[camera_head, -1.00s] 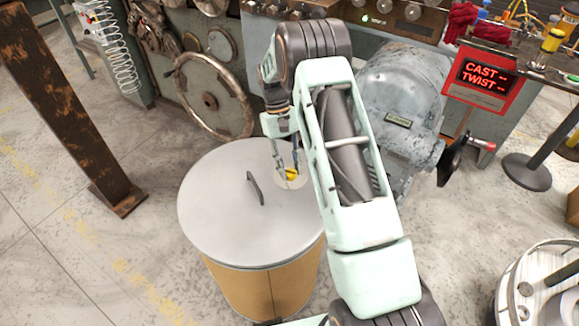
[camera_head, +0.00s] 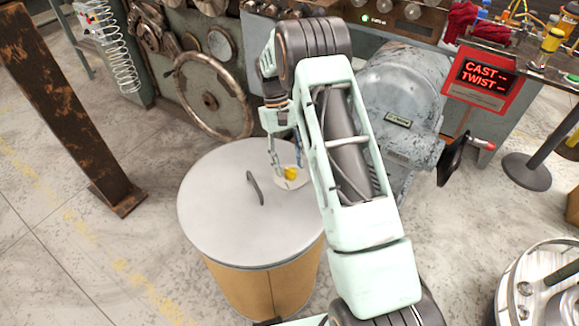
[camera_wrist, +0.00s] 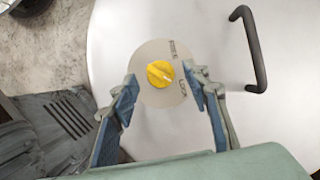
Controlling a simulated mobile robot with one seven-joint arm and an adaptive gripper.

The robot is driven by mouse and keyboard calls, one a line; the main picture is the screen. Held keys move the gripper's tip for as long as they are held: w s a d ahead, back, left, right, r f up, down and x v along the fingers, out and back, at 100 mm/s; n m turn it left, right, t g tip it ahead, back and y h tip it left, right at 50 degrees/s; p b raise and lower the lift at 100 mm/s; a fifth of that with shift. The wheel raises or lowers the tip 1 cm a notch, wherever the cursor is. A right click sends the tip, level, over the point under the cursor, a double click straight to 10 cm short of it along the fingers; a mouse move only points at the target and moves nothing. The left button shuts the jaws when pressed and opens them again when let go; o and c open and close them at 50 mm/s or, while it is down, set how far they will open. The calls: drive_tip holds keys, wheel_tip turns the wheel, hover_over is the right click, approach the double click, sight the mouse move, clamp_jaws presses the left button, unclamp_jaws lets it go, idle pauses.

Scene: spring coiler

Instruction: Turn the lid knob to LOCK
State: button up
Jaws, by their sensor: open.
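A yellow knob (camera_head: 291,173) sits on a round pale label plate on the drum's grey lid (camera_head: 215,205). In the wrist view the knob (camera_wrist: 160,73) is between my fingertips, with gaps on both sides. A pale mark on the knob seems to slant down and right, roughly toward the lower printed word, which looks like LOCK. The upper word on the label plate (camera_wrist: 150,98) is too small to read surely. My gripper (camera_wrist: 161,80) is open and empty above the lid; in the head view my gripper (camera_head: 284,158) is just behind and above the knob.
A dark arched handle (camera_head: 255,188) stands on the lid, left of the knob. A handwheel machine (camera_head: 210,100) and a grey motor housing (camera_head: 405,95) stand behind. A red sign (camera_head: 482,78) reads CAST and TWIST. A rusty post (camera_head: 65,110) is at left.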

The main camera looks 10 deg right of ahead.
drive_tip(key=v, duration=1)
drive_tip(key=shift+r, duration=0.2)
drive_tip(key=shift+w, duration=0.1)
